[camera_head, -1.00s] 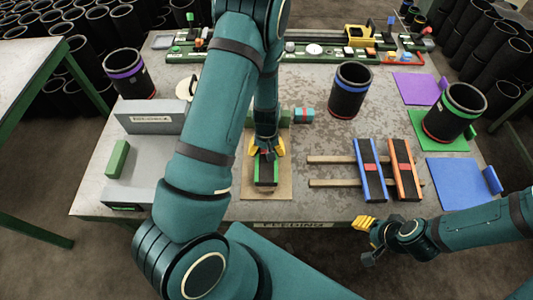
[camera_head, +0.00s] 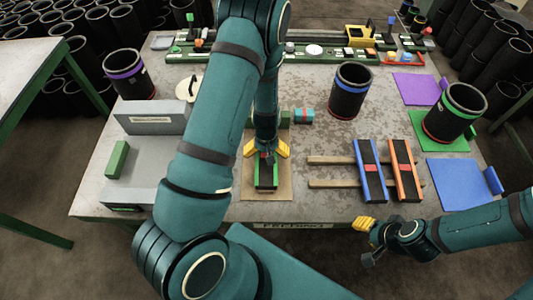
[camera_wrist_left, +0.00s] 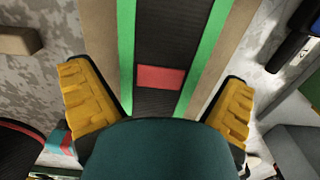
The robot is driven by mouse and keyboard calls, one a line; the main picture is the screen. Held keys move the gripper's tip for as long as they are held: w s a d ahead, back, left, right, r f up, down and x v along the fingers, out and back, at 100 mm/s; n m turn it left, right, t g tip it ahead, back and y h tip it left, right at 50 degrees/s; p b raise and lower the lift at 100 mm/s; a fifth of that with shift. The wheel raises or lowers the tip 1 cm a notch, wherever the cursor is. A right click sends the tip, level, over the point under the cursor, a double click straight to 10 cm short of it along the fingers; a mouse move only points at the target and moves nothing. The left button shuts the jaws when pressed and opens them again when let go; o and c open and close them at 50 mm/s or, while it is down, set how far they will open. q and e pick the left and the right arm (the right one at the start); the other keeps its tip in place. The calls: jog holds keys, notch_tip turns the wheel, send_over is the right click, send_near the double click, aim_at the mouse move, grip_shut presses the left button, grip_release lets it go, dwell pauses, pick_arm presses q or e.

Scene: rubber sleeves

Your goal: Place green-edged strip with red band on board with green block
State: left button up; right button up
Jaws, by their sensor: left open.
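The green-edged strip (camera_head: 266,182) lies flat on a tan board (camera_head: 284,188) at the front middle of the table. In the left wrist view the strip (camera_wrist_left: 157,35) is black with green edges and a red band (camera_wrist_left: 160,77), and tan board (camera_wrist_left: 98,40) shows along both sides. A green block (camera_head: 285,118) stands at the board's back end, partly hidden by my arm. My left gripper (camera_head: 267,149) is open over the strip, its yellow fingers apart on either side of it and clear of its edges. My right gripper (camera_head: 366,224) hangs off the table's front edge; its finger opening is unclear.
Blue-edged (camera_head: 370,170) and orange-edged (camera_head: 404,170) strips lie across wooden rails to the right. A grey stand with a green bar (camera_head: 118,159) is at left. Black sleeves with blue (camera_head: 351,90), green (camera_head: 455,112) and purple (camera_head: 130,74) bands stand around. A small teal-and-red piece (camera_head: 304,115) sits behind.

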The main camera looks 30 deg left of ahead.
pick_arm(q)
notch_tip(320, 180, up, 11)
jog(key=p, duration=0.1)
jog(key=s+d+f+m+h, duration=0.1)
jog(key=s+d+f, duration=0.1)
jog(key=d, duration=0.3)
jog(key=s+d+f+m+t+h, duration=0.1)
jog(key=s+d+f, duration=0.1)
jog(key=d, duration=0.3)
jog(key=s+d+f+m+t+h, duration=0.1)
jog(key=s+d+f+m, duration=0.1)
jog(key=s+d, duration=0.2)
jog(key=shift+s+d+f+h, duration=0.1)
jog(key=shift+d+f+h, duration=0.1)
jog(key=shift+d, duration=0.35)
jog(key=shift+s+d+f+h, duration=0.1)
jog(key=shift+d+f, duration=0.05)
jog(key=shift+d, duration=0.4)
jog(key=shift+d+r, duration=0.1)
jog(key=shift+d, duration=0.25)
jog(key=shift+s, duration=0.15)
